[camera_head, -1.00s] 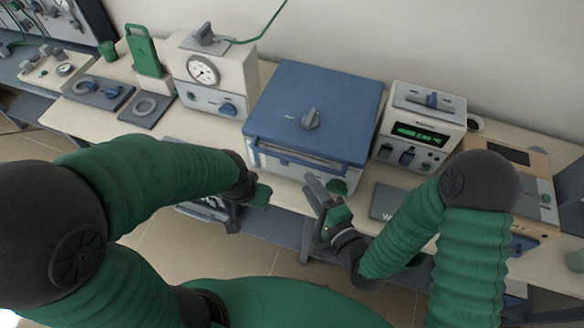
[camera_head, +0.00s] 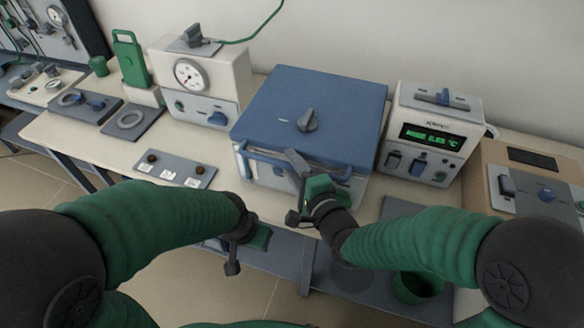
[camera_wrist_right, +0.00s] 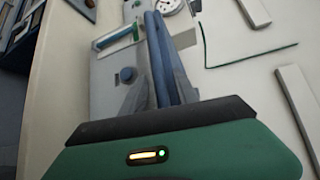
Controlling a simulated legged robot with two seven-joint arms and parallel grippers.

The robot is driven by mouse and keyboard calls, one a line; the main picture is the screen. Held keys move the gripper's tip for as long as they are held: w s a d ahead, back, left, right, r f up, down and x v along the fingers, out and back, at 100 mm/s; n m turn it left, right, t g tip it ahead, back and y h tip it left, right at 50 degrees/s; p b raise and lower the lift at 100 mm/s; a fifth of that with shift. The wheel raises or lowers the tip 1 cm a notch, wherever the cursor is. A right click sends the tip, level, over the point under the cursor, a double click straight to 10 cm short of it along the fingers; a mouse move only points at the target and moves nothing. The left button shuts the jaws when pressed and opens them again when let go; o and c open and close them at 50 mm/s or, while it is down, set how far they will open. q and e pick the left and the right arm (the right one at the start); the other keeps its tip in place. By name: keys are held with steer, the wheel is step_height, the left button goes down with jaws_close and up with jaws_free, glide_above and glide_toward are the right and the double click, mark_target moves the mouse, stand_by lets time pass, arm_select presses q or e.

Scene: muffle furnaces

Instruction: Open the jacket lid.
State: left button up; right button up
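The jacket lid (camera_head: 320,92) is the blue top of the box-shaped furnace in the middle of the bench. It lies flat and closed, with a grey knob (camera_head: 308,120) on top. A blue bar handle (camera_head: 262,153) runs along its front edge. My right gripper (camera_head: 296,165) is at the front of the lid, by the handle. In the right wrist view its two grey fingers (camera_wrist_right: 158,85) stand either side of a blue strip; whether they grip it is unclear. My left gripper (camera_head: 245,250) hangs below the bench front, away from the lid; its fingers are hard to make out.
A cream gauge unit (camera_head: 205,75) stands left of the furnace and a controller with a green display (camera_head: 428,130) stands right. A grey button panel (camera_head: 177,170) lies on the bench at front left. A green cup (camera_head: 418,287) is low at the right.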

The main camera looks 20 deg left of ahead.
steer(key=shift+s+a, duration=0.1)
steer(key=shift+a, duration=0.2)
steer(key=c, duration=0.8)
steer(key=shift+d+f, duration=0.1)
steer(key=shift+f, duration=0.1)
stand_by(0.5)
